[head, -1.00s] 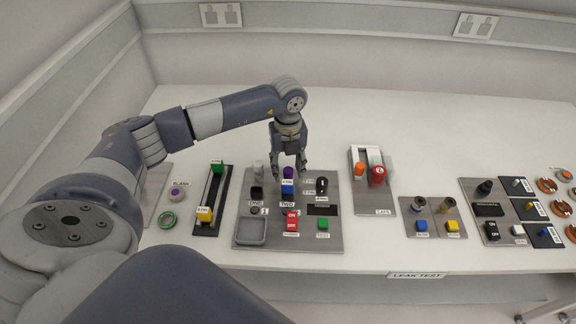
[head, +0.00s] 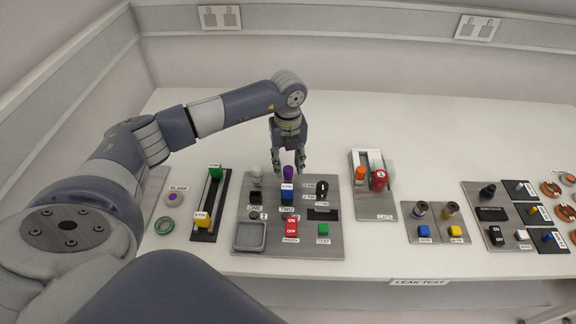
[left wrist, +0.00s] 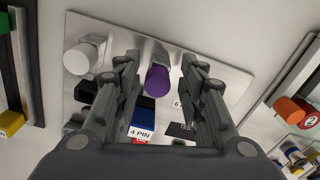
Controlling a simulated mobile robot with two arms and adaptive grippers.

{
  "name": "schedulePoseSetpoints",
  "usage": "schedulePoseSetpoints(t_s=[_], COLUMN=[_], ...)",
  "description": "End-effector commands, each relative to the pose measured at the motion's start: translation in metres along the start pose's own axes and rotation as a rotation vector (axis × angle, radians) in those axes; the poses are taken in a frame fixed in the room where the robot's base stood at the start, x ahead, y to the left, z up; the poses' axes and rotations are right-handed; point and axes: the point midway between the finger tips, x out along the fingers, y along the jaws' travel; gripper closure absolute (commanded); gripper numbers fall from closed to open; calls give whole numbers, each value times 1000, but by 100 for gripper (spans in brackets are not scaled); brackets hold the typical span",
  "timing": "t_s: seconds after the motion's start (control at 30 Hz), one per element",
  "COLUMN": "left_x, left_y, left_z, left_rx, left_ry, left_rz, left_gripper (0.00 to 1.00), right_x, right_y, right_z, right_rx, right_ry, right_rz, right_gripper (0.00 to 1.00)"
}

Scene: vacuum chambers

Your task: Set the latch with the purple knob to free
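The purple knob (head: 288,172) stands at the upper middle of a grey metal panel (head: 322,240), just behind a blue block with a white label. In the left wrist view the purple knob (left wrist: 157,80) sits between the two fingers, with a visible gap on each side. My left gripper (head: 289,168) is open and points down over the knob. It also shows in the left wrist view (left wrist: 158,70), fingers apart. The latch marking around the knob is not readable. My right gripper is not in view.
A white knob (left wrist: 84,56) stands left of the purple one on the same panel. A black knob (head: 322,189) is to its right. A slider rail (head: 212,205) lies left, and a panel with orange and red knobs (head: 374,205) lies right. The table behind is clear.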

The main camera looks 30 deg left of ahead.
Motion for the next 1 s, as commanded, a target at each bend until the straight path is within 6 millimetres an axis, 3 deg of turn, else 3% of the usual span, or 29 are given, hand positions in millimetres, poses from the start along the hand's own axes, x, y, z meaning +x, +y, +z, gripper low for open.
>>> schedulePoseSetpoints(t_s=[0.37, 0.47, 0.8, 1.0], left_x=[-3, -15, -86, -111], left_y=[0, 0, -1, -1], left_z=[-2, -2, 0, 0], left_rx=[3, 3, 3, 2], left_ry=[6, 4, 3, 5], left_rz=[3, 1, 0, 2], left_gripper=[57, 57, 57, 57], right_x=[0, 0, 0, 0], right_y=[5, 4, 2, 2], right_z=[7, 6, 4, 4], right_rx=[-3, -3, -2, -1], right_ry=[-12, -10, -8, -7], right_rz=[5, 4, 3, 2], right_gripper=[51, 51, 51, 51])
